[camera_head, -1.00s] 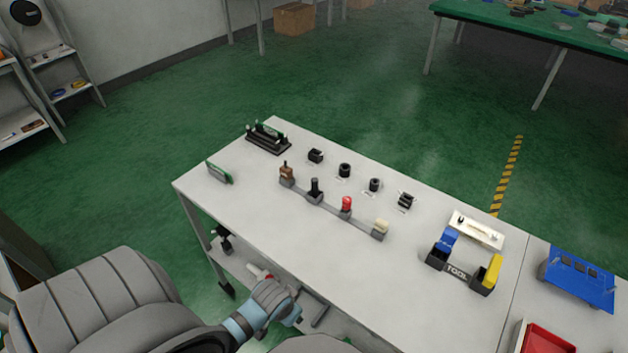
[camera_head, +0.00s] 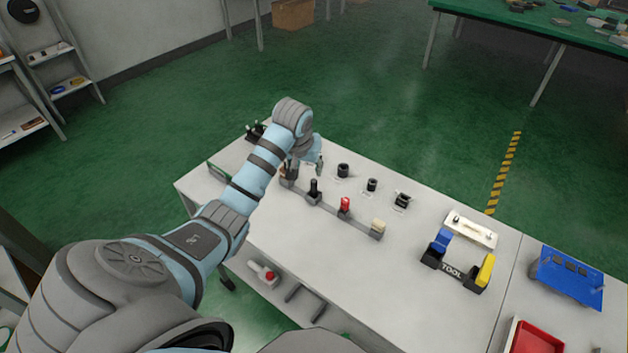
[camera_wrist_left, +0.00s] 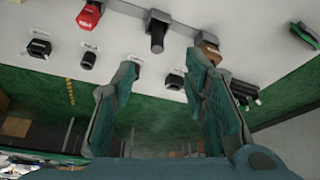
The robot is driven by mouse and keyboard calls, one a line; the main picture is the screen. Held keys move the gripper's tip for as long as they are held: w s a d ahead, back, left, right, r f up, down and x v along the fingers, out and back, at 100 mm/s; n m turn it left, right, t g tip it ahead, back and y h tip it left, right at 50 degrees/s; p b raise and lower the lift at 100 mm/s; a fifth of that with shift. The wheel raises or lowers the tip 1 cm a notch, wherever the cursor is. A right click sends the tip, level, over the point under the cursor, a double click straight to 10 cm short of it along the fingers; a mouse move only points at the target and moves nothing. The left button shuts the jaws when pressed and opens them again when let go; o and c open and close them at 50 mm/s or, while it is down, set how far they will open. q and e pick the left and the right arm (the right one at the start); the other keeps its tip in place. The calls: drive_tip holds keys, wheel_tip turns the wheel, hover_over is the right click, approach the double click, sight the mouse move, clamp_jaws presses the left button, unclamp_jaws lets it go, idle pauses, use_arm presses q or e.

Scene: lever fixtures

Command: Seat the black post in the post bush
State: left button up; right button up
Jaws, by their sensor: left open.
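The black post (camera_head: 314,188) stands upright in the rack, between a brown-topped piece (camera_head: 284,172) and a red-topped piece (camera_head: 345,205). The post also shows in the left wrist view (camera_wrist_left: 157,38), beyond the fingertips. My left gripper (camera_head: 306,170) is open and empty above the table near the brown piece. Its spread fingers (camera_wrist_left: 165,76) show in the left wrist view with a black block-like socket (camera_wrist_left: 174,81) behind the gap. Round black sockets (camera_head: 343,170) (camera_head: 371,185) and a slotted one (camera_head: 402,200) stand behind the rack. I cannot tell which is the post bush. My right gripper is not in view.
A cream-topped piece (camera_head: 378,226) ends the rack. A black fixture (camera_head: 254,133) at the far left is partly hidden by my arm. A tool holder (camera_head: 455,270), white tray (camera_head: 470,231) and blue rack (camera_head: 570,277) stand to the right. The front tabletop is clear.

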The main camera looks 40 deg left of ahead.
sight(313, 183)
use_arm(q)
drive_tip(key=b+x, duration=0.1)
drive_tip(key=x, duration=0.3)
drive_tip(key=b+x, duration=0.1)
drive_tip(key=x, duration=0.3)
drive_tip(key=b+x, duration=0.1)
drive_tip(key=x, duration=0.3)
drive_tip(key=shift+w+d+f, duration=0.1)
drive_tip(key=shift+w+f, duration=0.1)
drive_tip(key=shift+w, duration=0.15)
drive_tip(key=shift+r, duration=0.1)
clamp_jaws()
